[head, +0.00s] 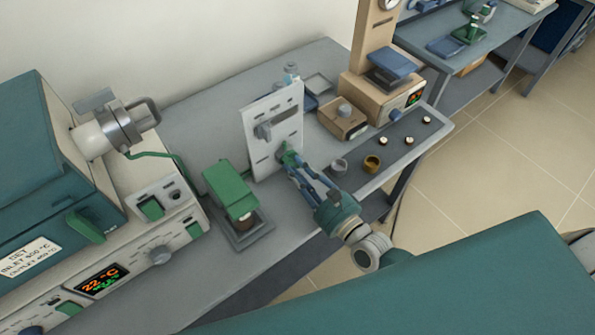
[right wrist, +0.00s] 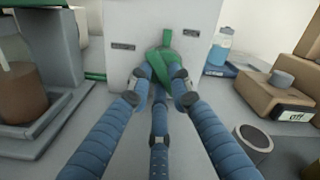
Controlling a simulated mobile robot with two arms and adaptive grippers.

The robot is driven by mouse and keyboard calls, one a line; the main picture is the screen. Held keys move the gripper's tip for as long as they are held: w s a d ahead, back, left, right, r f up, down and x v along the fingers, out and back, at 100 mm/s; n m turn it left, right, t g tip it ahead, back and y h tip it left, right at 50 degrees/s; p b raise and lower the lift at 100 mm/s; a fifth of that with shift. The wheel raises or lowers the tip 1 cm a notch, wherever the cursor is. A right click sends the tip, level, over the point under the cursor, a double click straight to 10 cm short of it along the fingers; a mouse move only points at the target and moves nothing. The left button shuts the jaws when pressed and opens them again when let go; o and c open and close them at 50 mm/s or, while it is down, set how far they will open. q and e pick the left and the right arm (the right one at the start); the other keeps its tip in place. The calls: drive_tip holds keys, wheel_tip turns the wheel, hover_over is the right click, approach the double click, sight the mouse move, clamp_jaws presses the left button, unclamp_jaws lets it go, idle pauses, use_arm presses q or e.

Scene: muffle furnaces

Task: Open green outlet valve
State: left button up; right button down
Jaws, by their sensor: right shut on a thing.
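The green outlet valve handle (right wrist: 163,68) sits low on the front of an upright white panel (right wrist: 206,20). In the head view the green handle (head: 286,150) shows at the panel's lower part, just beyond my fingertips. My right gripper (head: 295,163) reaches it from the front right. In the right wrist view its blue fingers (right wrist: 160,88) are shut on the green handle, with grey tips on both sides of it. The handle looks tilted there, and its lower part is partly hidden by the fingers. My left gripper is not in view.
A beige balance (head: 380,92) and small cups (head: 372,163) are to the right.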

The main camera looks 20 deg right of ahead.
drive_tip(key=m+b, duration=0.2)
drive_tip(key=m, duration=0.1)
drive_tip(key=shift+f, duration=0.15)
drive_tip(key=shift+m+b, duration=0.65)
drive_tip(key=shift+m, duration=0.65)
drive_tip(key=shift+r, duration=0.2)
drive_tip(key=c, duration=1.6)
unclamp_jaws()
drive_tip(key=shift+o, duration=0.2)
drive_tip(key=shift+s, duration=0.15)
drive_tip(key=v, duration=1.1)
drive_tip(key=shift+s+d+r, duration=0.1)
drive_tip(key=shift+s, duration=0.3)
